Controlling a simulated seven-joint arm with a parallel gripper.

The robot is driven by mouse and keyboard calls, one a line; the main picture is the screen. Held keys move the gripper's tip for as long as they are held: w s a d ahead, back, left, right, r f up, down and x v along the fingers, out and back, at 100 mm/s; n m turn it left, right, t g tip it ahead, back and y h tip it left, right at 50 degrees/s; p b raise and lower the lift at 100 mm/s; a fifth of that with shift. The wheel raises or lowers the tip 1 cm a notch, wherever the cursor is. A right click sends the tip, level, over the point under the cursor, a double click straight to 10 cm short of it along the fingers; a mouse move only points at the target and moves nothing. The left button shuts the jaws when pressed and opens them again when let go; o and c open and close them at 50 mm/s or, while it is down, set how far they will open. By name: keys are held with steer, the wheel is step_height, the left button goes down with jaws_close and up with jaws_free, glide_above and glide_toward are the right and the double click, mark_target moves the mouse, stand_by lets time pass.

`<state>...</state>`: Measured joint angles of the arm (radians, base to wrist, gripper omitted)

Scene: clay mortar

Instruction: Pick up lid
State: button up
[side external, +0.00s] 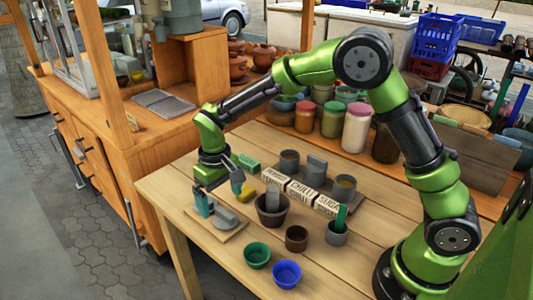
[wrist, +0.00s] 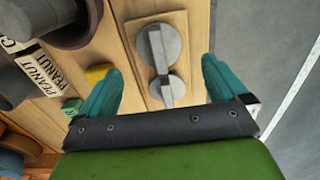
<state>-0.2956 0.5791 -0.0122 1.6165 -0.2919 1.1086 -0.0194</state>
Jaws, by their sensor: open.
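Two round grey lids with raised bar handles lie on a small wooden board (wrist: 138,62) in the wrist view, the upper lid (wrist: 172,42) and the lower lid (wrist: 155,90). In the side view the grey lids (side external: 224,219) show small and overlapping on the board (side external: 216,236), partly hidden by a finger. My gripper (wrist: 163,70) is open, its teal fingers on either side of the lids and apart from them. In the side view my gripper (side external: 221,197) points down over the board with nothing held. Its exact height above the lids is unclear.
A brown mortar (side external: 272,216) stands right of the board. Labelled blocks (side external: 300,191), small pots and a yellow item (side external: 248,191) sit close by. A green bowl (side external: 257,255) and blue bowl (side external: 287,273) stand at the front edge. Jars (side external: 332,120) line the back.

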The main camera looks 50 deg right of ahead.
mark_target(224, 212)
steer(key=f, duration=0.4)
steer(key=shift+s+f, duration=0.1)
steer(key=shift+s, duration=0.3)
steer(key=shift+f, duration=0.6)
steer(key=c, duration=1.1)
